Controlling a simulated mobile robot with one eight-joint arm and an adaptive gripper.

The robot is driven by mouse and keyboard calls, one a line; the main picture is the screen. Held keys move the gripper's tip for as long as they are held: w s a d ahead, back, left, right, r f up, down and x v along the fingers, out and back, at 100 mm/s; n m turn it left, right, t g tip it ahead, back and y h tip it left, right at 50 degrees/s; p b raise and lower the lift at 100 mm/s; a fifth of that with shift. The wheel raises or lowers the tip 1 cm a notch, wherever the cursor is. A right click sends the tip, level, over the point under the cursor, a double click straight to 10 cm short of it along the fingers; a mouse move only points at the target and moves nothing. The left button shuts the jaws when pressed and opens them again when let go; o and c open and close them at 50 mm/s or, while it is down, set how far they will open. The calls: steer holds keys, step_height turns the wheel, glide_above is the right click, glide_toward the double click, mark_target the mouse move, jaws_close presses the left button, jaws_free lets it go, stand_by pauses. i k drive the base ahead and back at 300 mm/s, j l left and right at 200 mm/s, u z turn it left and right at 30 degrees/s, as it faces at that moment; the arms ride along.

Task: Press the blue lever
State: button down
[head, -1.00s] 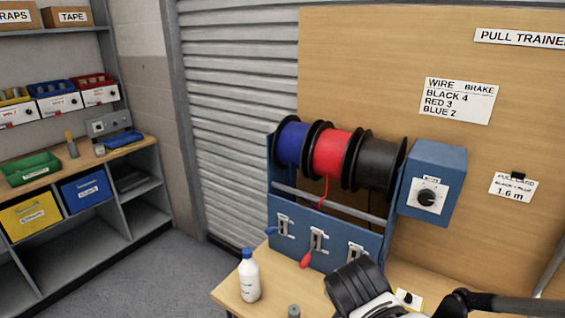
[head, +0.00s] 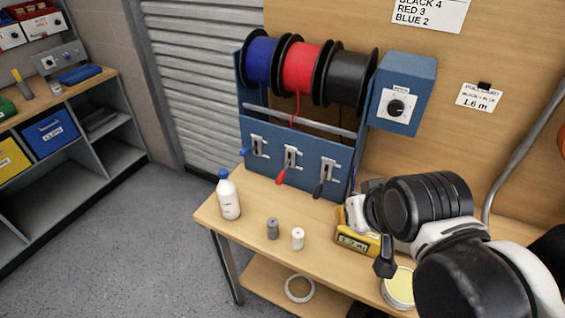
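The blue lever (head: 244,152) is the leftmost of three levers on the front of the blue spool rack (head: 302,160). Its blue knob sticks out to the left of its slotted plate. The red lever (head: 281,177) and the black lever (head: 318,189) are to its right, with their knobs hanging lower. My arm comes in from the right. A dark finger-like part of my gripper (head: 385,264) shows over the bench, right of and nearer than the levers, and apart from the blue one. The rest of the gripper is hidden or unclear, so its opening cannot be read.
A white bottle with a blue cap (head: 229,197) stands on the bench in front of the blue lever. Grey (head: 273,228) and white (head: 298,238) small cylinders stand nearby. A yellow meter (head: 355,241) lies beside my arm. A blue dial box (head: 402,95) is right of the spools.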

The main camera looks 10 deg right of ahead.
mark_target(246, 151)
steer(key=i+j+z, duration=0.2)
steer(key=j, duration=0.15)
steer(key=i+j+z, duration=0.15)
steer(key=j, duration=0.2)
steer(key=i+j+z, duration=0.2)
steer(key=j, duration=0.15)
steer(key=k, duration=0.1)
